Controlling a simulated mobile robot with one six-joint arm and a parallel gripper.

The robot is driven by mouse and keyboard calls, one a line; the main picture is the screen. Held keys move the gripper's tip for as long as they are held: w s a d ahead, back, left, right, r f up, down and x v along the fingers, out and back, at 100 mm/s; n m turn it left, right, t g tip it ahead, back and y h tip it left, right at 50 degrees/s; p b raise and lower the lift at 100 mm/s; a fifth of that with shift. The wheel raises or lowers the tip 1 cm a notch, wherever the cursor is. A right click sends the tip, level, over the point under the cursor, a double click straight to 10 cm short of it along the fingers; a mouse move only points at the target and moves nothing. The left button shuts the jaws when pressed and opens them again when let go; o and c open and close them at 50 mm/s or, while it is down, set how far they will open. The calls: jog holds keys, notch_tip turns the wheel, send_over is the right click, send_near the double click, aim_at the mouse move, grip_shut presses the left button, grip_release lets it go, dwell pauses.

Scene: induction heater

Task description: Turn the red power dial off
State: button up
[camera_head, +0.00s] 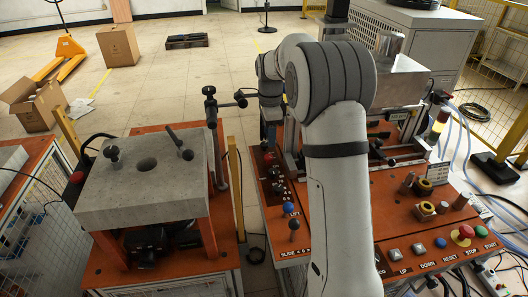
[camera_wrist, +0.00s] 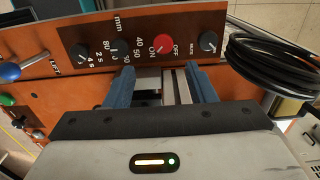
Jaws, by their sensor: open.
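The red power dial (camera_wrist: 163,43) sits on a dark panel (camera_wrist: 130,38) in the wrist view, between the ON label on its left and the OFF label on its right. A light mark on the dial seems to lean toward the ON side; its exact angle is hard to tell. My gripper (camera_wrist: 162,74) is open, with its blue fingers apart and nothing between them. The fingertips are just short of the panel, one on either side of the dial in the picture.
Black knobs flank the dial, one at left (camera_wrist: 79,52) and one marked MUTE (camera_wrist: 208,41). A coiled black cable (camera_wrist: 270,52) lies right of the panel. A blue ball lever (camera_wrist: 10,71) is at far left. A grey block table (camera_head: 130,205) stands left in the head view.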

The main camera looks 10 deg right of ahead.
aim_at(269, 156)
jog(key=shift+w+f, duration=0.35)
jog(key=shift+f, duration=0.5)
jog(key=shift+s+f, duration=0.1)
jog(key=shift+f, duration=3.45)
jog(key=c, duration=1)
jog(key=shift+o, duration=0.2)
